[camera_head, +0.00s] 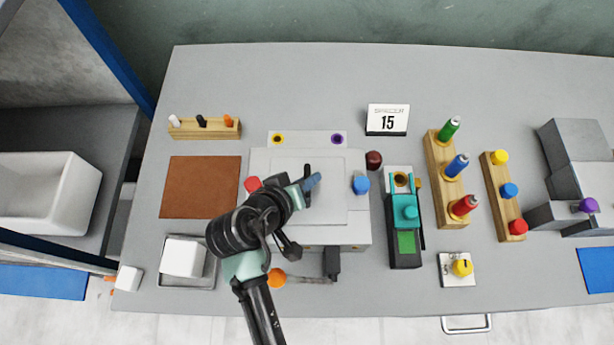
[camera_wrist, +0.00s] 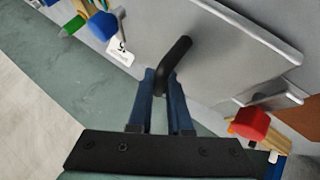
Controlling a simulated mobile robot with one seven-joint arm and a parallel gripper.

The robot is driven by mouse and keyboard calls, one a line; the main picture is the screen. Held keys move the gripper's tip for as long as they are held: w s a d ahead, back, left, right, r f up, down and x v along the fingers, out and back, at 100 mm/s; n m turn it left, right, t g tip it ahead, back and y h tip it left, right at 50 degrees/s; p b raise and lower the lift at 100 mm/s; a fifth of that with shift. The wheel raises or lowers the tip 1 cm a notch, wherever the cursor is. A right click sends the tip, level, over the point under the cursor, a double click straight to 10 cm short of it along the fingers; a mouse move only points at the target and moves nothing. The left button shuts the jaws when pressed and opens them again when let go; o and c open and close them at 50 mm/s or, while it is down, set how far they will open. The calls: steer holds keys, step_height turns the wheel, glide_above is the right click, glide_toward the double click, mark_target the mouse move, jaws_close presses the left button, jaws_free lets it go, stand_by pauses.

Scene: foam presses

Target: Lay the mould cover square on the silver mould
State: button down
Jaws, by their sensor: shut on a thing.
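The mould cover (camera_head: 325,207) is a flat, pale grey plate with a black bar handle, also seen in the wrist view (camera_wrist: 215,45). My gripper (camera_head: 308,183) is shut on the handle (camera_wrist: 175,62), its two blue fingers (camera_wrist: 163,80) on either side. The cover is above a larger grey block (camera_head: 360,225), its edges looking roughly parallel to the block's in the head view. I cannot tell whether it touches what is below. The silver mould is not clearly distinguishable; the cover and my arm hide much of the block's top.
A red knob (camera_head: 252,184) and a blue knob (camera_head: 361,184) flank the block. A teal device (camera_head: 404,215) and wooden racks (camera_head: 445,160) stand to the right. A brown mat (camera_head: 200,185) and a tray (camera_head: 205,280) with a white block lie left.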

steer(key=shift+f+b, duration=0.35)
steer(key=shift+f, duration=0.1)
stand_by(0.4)
steer(key=c, duration=0.8)
jaws_free()
steer(key=shift+o, duration=0.2)
steer(key=shift+f, duration=0.15)
